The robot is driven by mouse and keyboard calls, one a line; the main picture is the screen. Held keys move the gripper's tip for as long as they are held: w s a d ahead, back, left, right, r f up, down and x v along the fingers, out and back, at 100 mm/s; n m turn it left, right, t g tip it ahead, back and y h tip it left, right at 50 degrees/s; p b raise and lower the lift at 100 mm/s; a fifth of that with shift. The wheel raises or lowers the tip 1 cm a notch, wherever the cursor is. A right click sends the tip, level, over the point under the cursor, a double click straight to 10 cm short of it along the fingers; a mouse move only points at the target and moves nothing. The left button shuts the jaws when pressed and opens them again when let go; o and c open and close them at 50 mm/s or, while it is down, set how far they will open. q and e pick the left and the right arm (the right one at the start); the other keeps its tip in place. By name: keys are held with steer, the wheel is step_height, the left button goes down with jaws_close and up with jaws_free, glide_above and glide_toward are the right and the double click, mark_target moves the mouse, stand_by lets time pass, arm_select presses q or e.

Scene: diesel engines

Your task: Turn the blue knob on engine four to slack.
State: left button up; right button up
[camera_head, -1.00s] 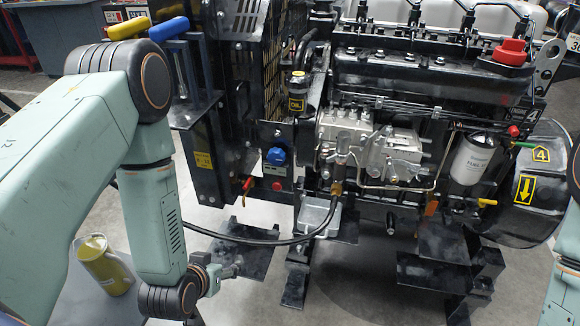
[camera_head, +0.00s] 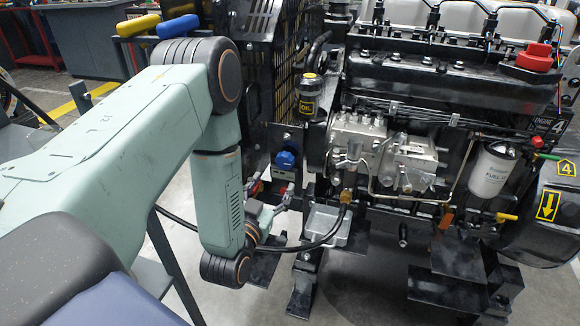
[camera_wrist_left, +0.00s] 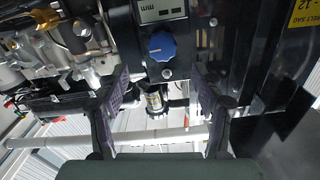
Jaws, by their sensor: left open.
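The blue knob (camera_head: 286,160) sits on a small panel at the front left of the engine (camera_head: 430,95), which bears yellow "4" markings. In the left wrist view the knob (camera_wrist_left: 161,46) shows upside down on a dark bracket, with a scale plate marked "mm" (camera_wrist_left: 160,10) beside it. A light line shows on the knob's face. My left gripper (camera_head: 272,193) is just below and in front of the knob, open and empty. In the left wrist view its two fingers (camera_wrist_left: 160,82) stand wide apart, with the knob beyond them and apart from them. My right gripper is out of view.
A black hose (camera_head: 300,246) loops below the panel, close behind my left gripper. A metal box (camera_head: 327,225) stands to its right. A yellow-labelled oil canister (camera_head: 308,95) is above the knob.

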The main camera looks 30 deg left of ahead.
mark_target(283, 164)
arm_select(q)
steer(key=b+x, duration=0.1)
steer(key=x, duration=0.5)
steer(key=shift+a+b, duration=0.25)
steer(key=shift+b, duration=0.1)
steer(key=shift+x, duration=0.8)
steer(key=shift+d+r, duration=0.1)
steer(key=shift+c, duration=0.2)
steer(key=c, duration=1.1)
